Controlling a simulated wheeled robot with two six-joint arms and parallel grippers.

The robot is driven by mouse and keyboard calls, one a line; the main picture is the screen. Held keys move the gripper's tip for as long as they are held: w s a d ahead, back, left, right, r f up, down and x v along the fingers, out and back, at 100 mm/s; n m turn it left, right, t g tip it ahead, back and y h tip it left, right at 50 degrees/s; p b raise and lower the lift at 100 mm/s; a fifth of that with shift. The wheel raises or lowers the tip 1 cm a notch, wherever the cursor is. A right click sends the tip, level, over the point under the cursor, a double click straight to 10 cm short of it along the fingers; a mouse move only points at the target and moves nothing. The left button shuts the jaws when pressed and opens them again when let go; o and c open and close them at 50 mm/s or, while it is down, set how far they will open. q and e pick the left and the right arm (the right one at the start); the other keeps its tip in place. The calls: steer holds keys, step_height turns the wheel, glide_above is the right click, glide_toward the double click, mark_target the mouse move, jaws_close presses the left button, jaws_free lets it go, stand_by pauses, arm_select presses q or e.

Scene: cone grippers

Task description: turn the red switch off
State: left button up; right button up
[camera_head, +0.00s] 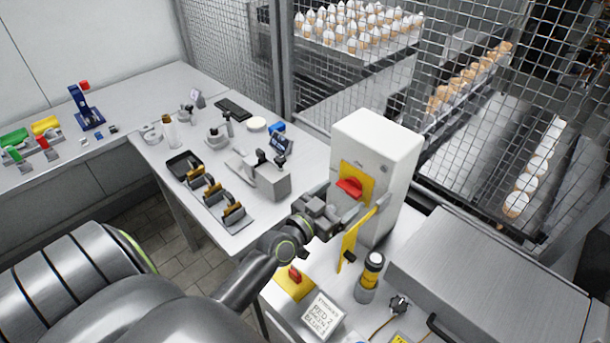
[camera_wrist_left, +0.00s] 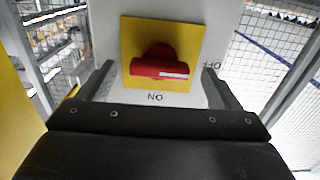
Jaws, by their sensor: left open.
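The red switch (camera_head: 349,187) is a rotary handle on a yellow plate (camera_head: 366,178) on the front of a white box (camera_head: 375,140). In the left wrist view the red switch (camera_wrist_left: 159,64) fills the upper middle, its bar lying nearly level across the picture. Letters reading "NO" show at the plate's edge there. My left gripper (camera_head: 335,202) is open in front of the switch, one finger to each side of it in the wrist view (camera_wrist_left: 160,80). I cannot tell whether a finger touches the handle. My right gripper is not in view.
A yellow panel (camera_head: 357,232) stands out from the box close to my left gripper. A black-and-yellow cylinder (camera_head: 370,277), a second red knob on a yellow base (camera_head: 295,282) and a lettered white block (camera_head: 322,317) are nearby. Wire mesh (camera_head: 480,130) stands behind.

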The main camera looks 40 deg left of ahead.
arm_select(q)
steer(key=s+a+b, duration=0.2)
steer(key=s+b, duration=0.1)
steer(key=s, duration=1.1)
steer(key=shift+s+b, duration=0.15)
steer(key=shift+b, duration=0.15)
